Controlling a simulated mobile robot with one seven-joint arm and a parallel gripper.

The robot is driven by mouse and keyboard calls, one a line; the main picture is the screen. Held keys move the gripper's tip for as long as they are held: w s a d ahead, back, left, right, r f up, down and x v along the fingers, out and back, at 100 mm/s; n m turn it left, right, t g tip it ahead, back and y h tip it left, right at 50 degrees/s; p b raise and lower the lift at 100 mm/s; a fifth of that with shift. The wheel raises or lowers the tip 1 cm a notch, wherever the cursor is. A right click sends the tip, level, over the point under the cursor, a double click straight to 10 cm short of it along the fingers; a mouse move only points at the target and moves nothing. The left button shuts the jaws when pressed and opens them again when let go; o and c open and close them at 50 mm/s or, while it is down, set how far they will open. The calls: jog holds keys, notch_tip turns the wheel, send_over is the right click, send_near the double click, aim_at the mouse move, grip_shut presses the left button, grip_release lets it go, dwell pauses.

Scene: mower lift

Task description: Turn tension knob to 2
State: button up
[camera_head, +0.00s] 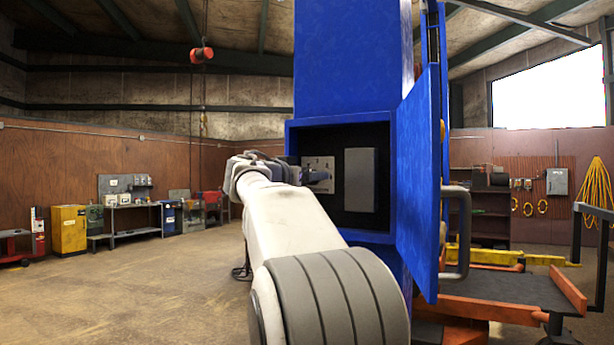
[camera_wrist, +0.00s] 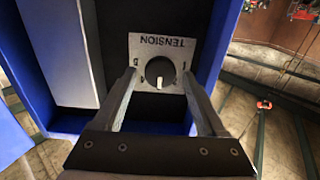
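The tension knob (camera_wrist: 153,70) is a dark round dial with a white pointer mark. It sits on a light grey plate (camera_wrist: 142,45) lettered TENSION, upside down in the wrist view, where the pointer is toward the picture bottom. In the head view my gripper (camera_head: 320,177) is in front of the plate (camera_head: 311,163), and the knob is not clearly visible.
The plate is inside an open blue cabinet (camera_head: 388,237), beside a tall grey box (camera_head: 360,180). The blue door (camera_head: 418,170) stands open at right with a handle (camera_head: 460,235). An orange-framed lift platform (camera_head: 510,308) is at right. The floor at left is clear.

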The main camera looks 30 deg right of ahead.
grip_shut()
jog(key=shift+n, duration=0.3)
jog(key=shift+w+a+n+b, duration=0.1)
jog(key=shift+n+b, duration=0.3)
jog(key=shift+n, duration=1.6)
jog(key=shift+w+n+b, duration=0.1)
jog(key=shift+n+b, duration=0.25)
jog(key=shift+n, duration=1.65)
jog(key=shift+o, duration=0.9)
grip_release()
jog(key=shift+s, duration=0.1)
